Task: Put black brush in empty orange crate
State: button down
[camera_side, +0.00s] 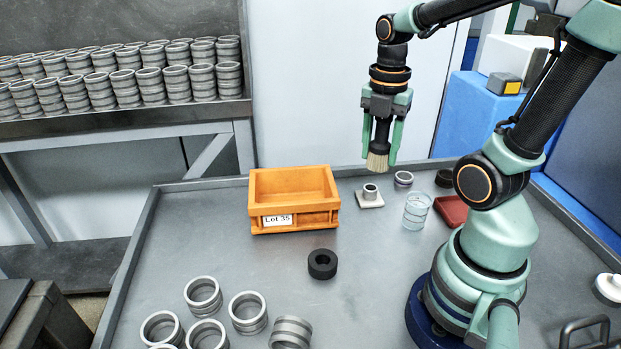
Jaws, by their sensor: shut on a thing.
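My gripper (382,137) is shut on the black brush (380,140), which hangs upright with its pale bristles (377,162) pointing down. It is held above the back of the table, to the right of the orange crate (294,222) and higher than its rim. The crate stands at the back middle of the table with a "Lot 35" label on its front. The part of its inside that shows looks empty; its floor is partly hidden by the front wall.
Below the brush are a small ring on a pale block (370,196) and another ring (403,179). A clear glass (415,211) and red tray (451,211) stand further right. A black ring (322,264) lies before the crate. Several metal rings (248,313) fill the front left.

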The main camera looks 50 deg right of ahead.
jog(key=shift+r, duration=0.45)
jog(key=shift+w+r, duration=0.25)
jog(key=w+r, duration=0.2)
jog(key=w, duration=0.6)
send_over(293, 196)
jog(key=s+a, duration=0.4)
jog(key=shift+n, duration=0.4)
jog(key=f, duration=2)
jog(key=shift+w+f, duration=0.2)
jog(key=shift+w, duration=0.15)
jog(key=shift+f, duration=0.1)
jog(key=shift+c, duration=1.4)
grip_release()
